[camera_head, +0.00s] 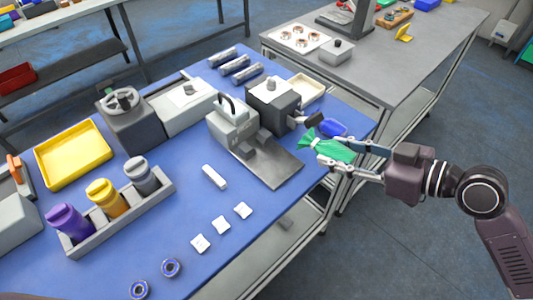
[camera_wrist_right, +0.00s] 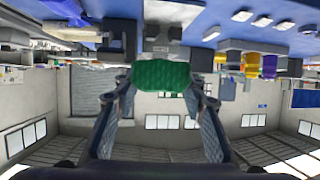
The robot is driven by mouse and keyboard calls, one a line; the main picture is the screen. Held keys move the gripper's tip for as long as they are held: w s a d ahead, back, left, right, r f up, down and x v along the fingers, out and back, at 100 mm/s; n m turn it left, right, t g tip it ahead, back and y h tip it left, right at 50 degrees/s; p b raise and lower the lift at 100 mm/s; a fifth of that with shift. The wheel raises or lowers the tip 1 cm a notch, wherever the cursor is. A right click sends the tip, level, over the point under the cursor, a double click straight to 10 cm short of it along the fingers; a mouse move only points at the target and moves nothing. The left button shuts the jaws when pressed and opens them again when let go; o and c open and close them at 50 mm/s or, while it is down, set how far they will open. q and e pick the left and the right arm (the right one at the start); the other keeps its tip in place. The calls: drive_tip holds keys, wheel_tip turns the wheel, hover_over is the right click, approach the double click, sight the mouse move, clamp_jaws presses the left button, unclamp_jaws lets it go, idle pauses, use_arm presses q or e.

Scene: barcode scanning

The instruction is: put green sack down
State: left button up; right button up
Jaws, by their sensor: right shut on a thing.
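The green sack (camera_head: 328,149) is between the fingers of my right gripper (camera_head: 345,155), at the right edge of the blue table (camera_head: 198,253). My right gripper is shut on the sack. The sack's tied end points left, toward the scanning machine. In the right wrist view the green sack (camera_wrist_right: 162,76) sits between the two fingertips of the right gripper (camera_wrist_right: 163,84). I cannot tell whether the sack touches the table. A blue sack (camera_head: 334,127) lies just behind the green one. My left gripper is not in view.
A grey machine with a flat metal plate (camera_head: 275,165) stands left of the sack. A yellow tray (camera_head: 73,153) and a holder with purple, yellow and grey bottles (camera_head: 110,222) are at the left. Small white squares (camera_head: 221,225) lie near the front. A grey table (camera_head: 375,75) stands behind.

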drive_tip(key=w+a+r, duration=0.3)
drive_tip(key=w+a, duration=0.2)
drive_tip(key=a, duration=0.2)
wheel_tip(320, 180, up, 5)
drive_tip(key=m+t+h, duration=0.1)
hover_over(268, 158)
wheel_tip(268, 158, down, 16)
drive_tip(key=shift+f+p, duration=0.25)
drive_tip(key=shift+p, duration=0.4)
wheel_tip(268, 158, down, 3)
drive_tip(key=shift+r+p, duration=0.1)
drive_tip(key=shift+p, duration=0.5)
drive_tip(key=shift+f, duration=0.25)
